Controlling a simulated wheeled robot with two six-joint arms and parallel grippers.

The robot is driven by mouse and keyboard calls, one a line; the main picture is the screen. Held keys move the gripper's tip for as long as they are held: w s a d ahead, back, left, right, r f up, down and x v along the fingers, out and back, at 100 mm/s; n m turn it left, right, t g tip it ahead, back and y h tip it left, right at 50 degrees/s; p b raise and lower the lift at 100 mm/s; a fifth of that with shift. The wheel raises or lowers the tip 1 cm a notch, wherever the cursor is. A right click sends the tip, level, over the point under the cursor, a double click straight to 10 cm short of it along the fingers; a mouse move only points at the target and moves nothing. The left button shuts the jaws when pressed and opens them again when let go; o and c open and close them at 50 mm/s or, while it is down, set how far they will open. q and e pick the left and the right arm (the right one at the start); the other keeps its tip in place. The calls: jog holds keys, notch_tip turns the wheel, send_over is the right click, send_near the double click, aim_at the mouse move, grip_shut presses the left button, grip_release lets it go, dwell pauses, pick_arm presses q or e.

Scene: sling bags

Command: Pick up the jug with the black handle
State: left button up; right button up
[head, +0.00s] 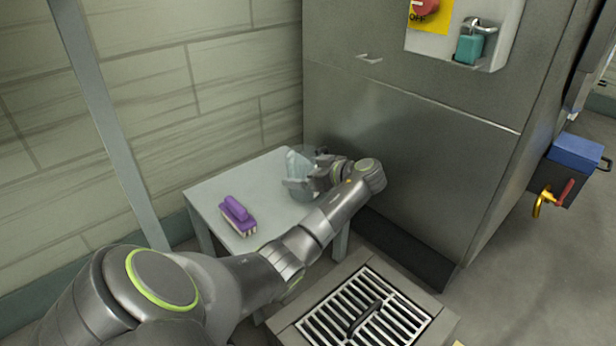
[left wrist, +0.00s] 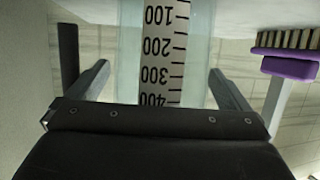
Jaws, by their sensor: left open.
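The jug (head: 296,163) is clear and bluish and stands near the back right of a small grey table in the head view, partly hidden by my left gripper (head: 304,182). In the left wrist view, the jug (left wrist: 197,60) appears upside down and carries a white scale strip with black numbers. A black upright bar (left wrist: 68,50), apparently its handle, shows at the left. My left gripper (left wrist: 158,78) is open, with one finger on each side of the jug. I cannot tell whether the fingers touch it. My right gripper is in neither view.
A purple brush (head: 238,213) lies on the small grey table (head: 250,182), left of the jug; it also shows in the left wrist view (left wrist: 288,68). A grey metal cabinet (head: 420,150) stands close at the right. A floor grate (head: 340,328) lies in front.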

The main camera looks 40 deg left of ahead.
pick_arm(q)
jog(key=c, duration=1)
jog(key=shift+r, duration=0.2)
